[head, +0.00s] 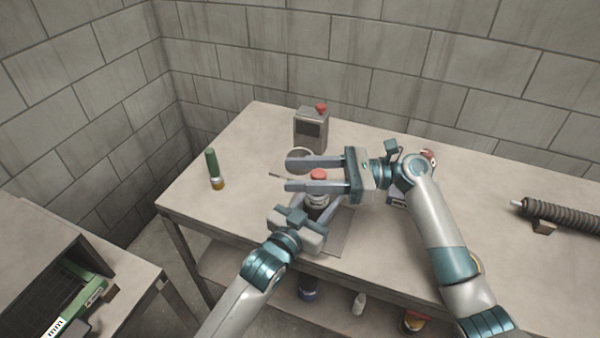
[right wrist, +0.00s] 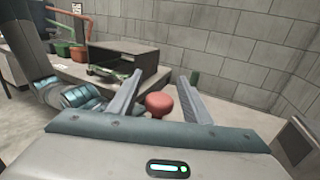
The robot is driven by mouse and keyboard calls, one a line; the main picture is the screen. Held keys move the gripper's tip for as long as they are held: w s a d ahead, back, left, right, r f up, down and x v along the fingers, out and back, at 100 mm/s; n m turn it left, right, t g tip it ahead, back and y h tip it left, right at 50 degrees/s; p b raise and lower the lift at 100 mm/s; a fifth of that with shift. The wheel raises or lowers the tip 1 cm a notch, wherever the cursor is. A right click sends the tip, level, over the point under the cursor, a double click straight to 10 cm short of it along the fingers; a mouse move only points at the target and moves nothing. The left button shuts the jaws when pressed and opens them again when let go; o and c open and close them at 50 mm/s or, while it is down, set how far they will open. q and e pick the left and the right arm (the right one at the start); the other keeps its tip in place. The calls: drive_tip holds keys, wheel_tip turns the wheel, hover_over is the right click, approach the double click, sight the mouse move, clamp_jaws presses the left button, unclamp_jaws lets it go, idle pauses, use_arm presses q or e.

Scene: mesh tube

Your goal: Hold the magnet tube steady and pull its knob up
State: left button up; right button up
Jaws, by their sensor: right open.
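The magnet tube (head: 317,199) stands on the table near its front edge, with a red knob (head: 318,174) on top. My right gripper (head: 291,173) is open and reaches in level from the right, its two fingers on either side of the knob. In the right wrist view the red knob (right wrist: 159,104) sits between the two open fingers (right wrist: 160,76), with gaps beside it. My left gripper (head: 315,212) is at the tube's body from the front, below the knob. Its fingers are partly hidden, so I cannot tell whether they grip the tube.
A grey box with a red button (head: 311,130) stands behind the tube. A green-handled tool (head: 213,169) is at the left, and a ribbed dark hose (head: 562,216) lies at the right. A side table (head: 125,285) stands at the lower left. The table's left part is mostly clear.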

use_arm(q)
drive_tip(key=shift+o, duration=0.2)
use_arm(e)
clamp_jaws()
use_arm(q)
drive_tip(key=shift+f, duration=0.1)
drive_tip(key=shift+c, duration=0.2)
use_arm(e)
drive_tip(key=shift+r, duration=2.55)
use_arm(q)
drive_tip(key=shift+o, duration=0.2)
use_arm(e)
unclamp_jaws()
use_arm(q)
drive_tip(key=shift+c, duration=0.2)
use_arm(e)
drive_tip(key=d, duration=1.2)
drive_tip(key=shift+w, duration=0.45)
